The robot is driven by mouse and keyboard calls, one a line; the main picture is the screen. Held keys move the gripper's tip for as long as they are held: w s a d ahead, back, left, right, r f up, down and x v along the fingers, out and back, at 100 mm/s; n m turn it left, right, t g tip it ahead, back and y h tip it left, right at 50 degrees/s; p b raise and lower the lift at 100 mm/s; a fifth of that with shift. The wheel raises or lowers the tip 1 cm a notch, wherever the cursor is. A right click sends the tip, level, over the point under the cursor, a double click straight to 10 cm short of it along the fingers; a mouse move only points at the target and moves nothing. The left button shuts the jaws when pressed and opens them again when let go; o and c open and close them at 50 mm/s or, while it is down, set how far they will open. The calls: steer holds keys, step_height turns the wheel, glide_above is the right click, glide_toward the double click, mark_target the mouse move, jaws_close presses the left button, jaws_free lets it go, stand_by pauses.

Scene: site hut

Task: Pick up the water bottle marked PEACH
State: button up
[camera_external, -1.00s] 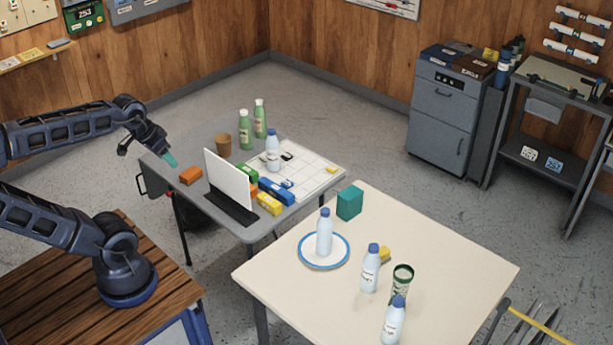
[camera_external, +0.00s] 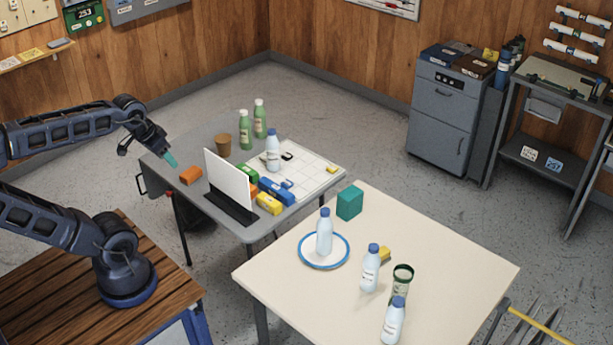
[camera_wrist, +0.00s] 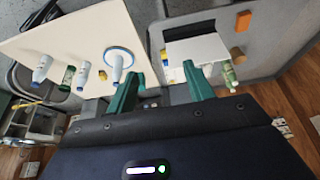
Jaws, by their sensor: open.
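Several pale bottles with blue caps are in the external view, and I cannot read which one says PEACH. One bottle (camera_external: 324,237) stands on a blue-rimmed plate (camera_external: 303,259) on the cream table. Two more, a middle bottle (camera_external: 370,270) and a front bottle (camera_external: 392,323), stand to its right and nearer. Another bottle (camera_external: 273,152) stands on the grey table. My gripper (camera_external: 170,160) is open and empty above the grey table's left end, apart from all bottles. Its teal fingers (camera_wrist: 163,74) show spread in the wrist view, with the plate bottle (camera_wrist: 116,67) to their left.
The grey table holds two green bottles (camera_external: 246,129), a brown cup (camera_external: 221,145), an orange block (camera_external: 190,175), an upright white panel (camera_external: 229,180) and coloured boxes (camera_external: 269,204).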

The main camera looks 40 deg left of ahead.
steer(key=o, duration=0.3)
